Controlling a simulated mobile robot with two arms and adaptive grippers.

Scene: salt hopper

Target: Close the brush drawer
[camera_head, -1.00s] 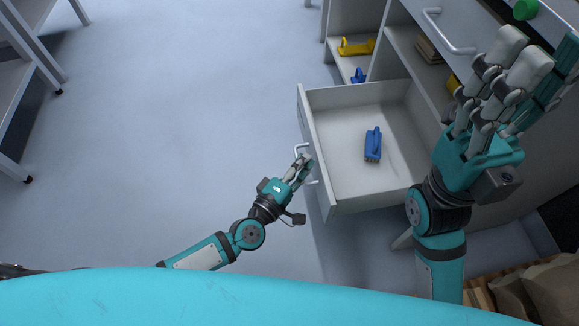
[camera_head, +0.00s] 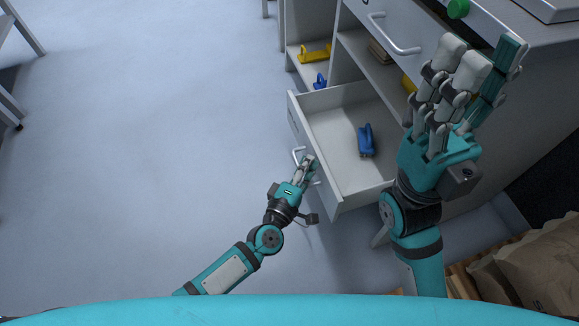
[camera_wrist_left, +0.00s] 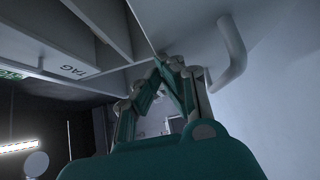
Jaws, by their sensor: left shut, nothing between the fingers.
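The brush drawer (camera_head: 334,186) is pulled out of the grey cabinet, and a blue brush (camera_head: 366,141) lies inside it. My left gripper (camera_head: 310,163) is shut and empty at the drawer's front, beside its handle (camera_head: 297,155). In the left wrist view, the fingers (camera_wrist_left: 165,85) are close to the drawer front, with the handle (camera_wrist_left: 232,50) to their right. I cannot tell whether they touch it. My right gripper (camera_head: 477,65) is raised at the right, in front of the cabinet; I cannot tell its finger opening.
Another drawer handle (camera_head: 393,40) sits above on the cabinet. Open shelves hold a yellow brush (camera_head: 315,54) and a blue one (camera_head: 320,82). Brown sacks (camera_head: 535,262) lie at the lower right.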

